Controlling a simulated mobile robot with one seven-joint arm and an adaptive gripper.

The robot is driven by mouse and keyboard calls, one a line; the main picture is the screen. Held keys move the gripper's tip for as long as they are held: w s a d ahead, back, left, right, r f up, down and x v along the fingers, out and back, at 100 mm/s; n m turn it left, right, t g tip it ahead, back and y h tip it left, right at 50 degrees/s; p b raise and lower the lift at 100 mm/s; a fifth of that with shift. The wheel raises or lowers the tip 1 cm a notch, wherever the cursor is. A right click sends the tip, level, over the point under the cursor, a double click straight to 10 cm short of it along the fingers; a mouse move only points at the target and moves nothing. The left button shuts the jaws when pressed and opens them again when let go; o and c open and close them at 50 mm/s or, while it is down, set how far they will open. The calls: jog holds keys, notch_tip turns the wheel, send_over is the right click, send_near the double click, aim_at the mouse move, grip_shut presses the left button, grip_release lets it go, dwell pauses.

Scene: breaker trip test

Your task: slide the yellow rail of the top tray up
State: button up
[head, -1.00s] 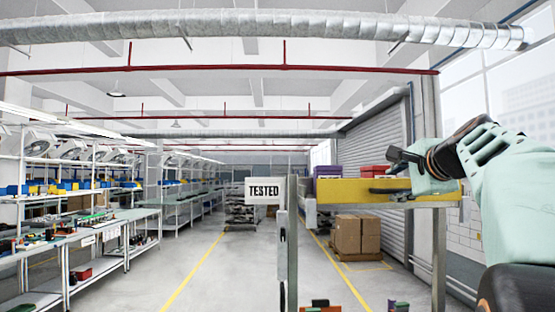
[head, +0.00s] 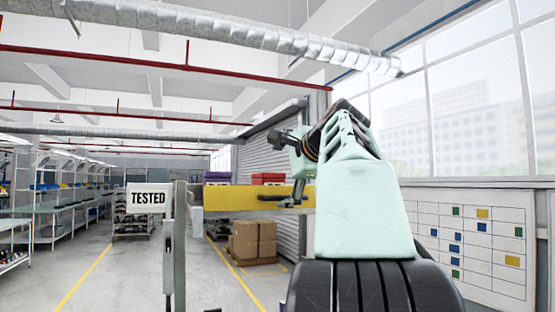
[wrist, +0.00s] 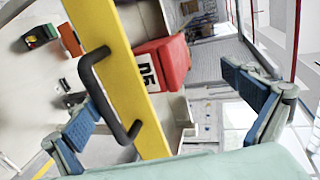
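The yellow rail (head: 240,199) runs level along the tray's front in the head view, with a black handle (head: 290,198) near its right end. In the wrist view the yellow rail (wrist: 120,60) crosses at a slant, and the black bar handle (wrist: 105,95) stands out from it. My gripper (head: 284,140) is above the rail's right part in the head view. In the wrist view its blue-padded fingers (wrist: 165,90) are wide apart with nothing between them touching. The handle lies nearer the left finger. My arm hides the rail's far right end.
A purple box (head: 217,176) and a red box (head: 268,178) sit behind the rail. A grey post with a TESTED sign (head: 146,198) stands left of it. Cardboard boxes (head: 252,240) are on the floor beyond. Open floor lies to the left.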

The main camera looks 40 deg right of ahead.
jog(key=shift+s+d+r, duration=0.1)
jog(key=shift+s+r, duration=0.3)
jog(key=shift+r, duration=0.3)
jog(key=shift+c, duration=0.4)
jog(key=shift+s+a+r, duration=0.2)
jog(key=shift+s+r, duration=0.05)
jog(key=shift+s, duration=0.35)
jog(key=shift+c, duration=1.4)
jog(key=shift+s, duration=0.2)
jog(key=shift+c, duration=0.7)
jog(key=shift+f+v, duration=0.2)
jog(key=shift+v, duration=1.2)
jog(key=shift+c, duration=1.2)
jog(key=v, duration=0.3)
jog(key=shift+s+a+b, duration=0.15)
jog(key=shift+a+b, duration=0.15)
jog(key=shift+a, duration=0.05)
jog(key=c, duration=0.8)
jog(key=shift+o, duration=0.2)
jog(key=s, duration=0.2)
jog(key=s+a, duration=0.1)
jog(key=s, duration=0.2)
jog(key=shift+s+a+r, duration=0.15)
jog(key=shift+s, duration=0.15)
